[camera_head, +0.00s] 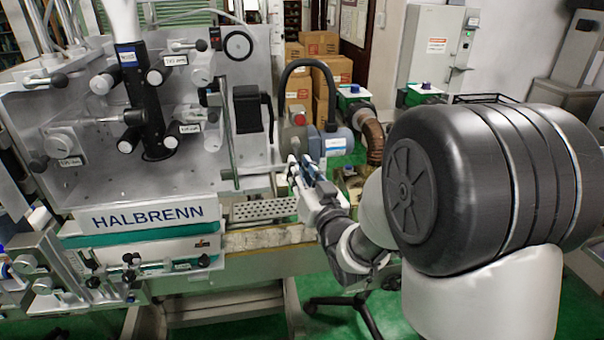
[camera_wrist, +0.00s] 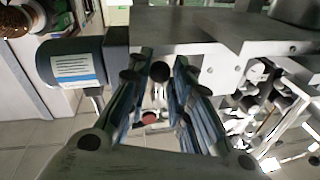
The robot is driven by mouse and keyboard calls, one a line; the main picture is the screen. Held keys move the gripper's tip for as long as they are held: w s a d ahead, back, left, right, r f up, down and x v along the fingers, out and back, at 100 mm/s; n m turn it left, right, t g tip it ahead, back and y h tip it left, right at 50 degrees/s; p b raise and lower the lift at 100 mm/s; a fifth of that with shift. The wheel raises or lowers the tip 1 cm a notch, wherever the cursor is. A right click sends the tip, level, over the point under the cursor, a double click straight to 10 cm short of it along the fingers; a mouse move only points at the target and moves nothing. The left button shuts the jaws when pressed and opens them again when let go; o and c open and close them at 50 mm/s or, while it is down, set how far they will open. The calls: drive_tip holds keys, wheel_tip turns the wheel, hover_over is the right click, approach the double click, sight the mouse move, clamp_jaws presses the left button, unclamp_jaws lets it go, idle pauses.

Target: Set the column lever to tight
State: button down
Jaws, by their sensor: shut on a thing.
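My gripper (camera_head: 301,168) is at the right side of the grey HALBRENN machine (camera_head: 150,190), beside its lower edge. In the wrist view, my gripper (camera_wrist: 163,62) has its two fingers closed around a round black knob (camera_wrist: 160,71) at their tips. I take this knob to be the end of the column lever. In the head view my fingers hide the knob, and I cannot read the lever's setting. A dark vertical column (camera_head: 145,100) with clamp knobs and small labels stands on the machine's front.
A blue-grey motor (camera_head: 337,143) sits just behind my gripper, and it shows at the left of the wrist view (camera_wrist: 75,65). A red-topped part (camera_head: 299,119) is just above my fingers. A perforated plate (camera_head: 262,211) lies left of them. Cardboard boxes (camera_head: 325,75) stand behind.

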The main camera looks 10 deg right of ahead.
drive_tip(key=c, duration=1.4)
unclamp_jaws()
wheel_tip(320, 180, up, 10)
drive_tip(key=shift+r, duration=0.1)
drive_tip(key=s+f+g+h, duration=0.1)
drive_tip(key=s+f+g, duration=0.3)
drive_tip(key=s, duration=0.8)
drive_tip(key=s+d+f+g+h, duration=0.1)
drive_tip(key=s+f+g, duration=0.4)
drive_tip(key=s, duration=0.6)
drive_tip(key=s+d+f+g+h, duration=0.1)
drive_tip(key=s+f+g, duration=0.4)
drive_tip(key=s, duration=0.7)
drive_tip(key=shift+s+f, duration=0.35)
drive_tip(key=shift+f, duration=0.15)
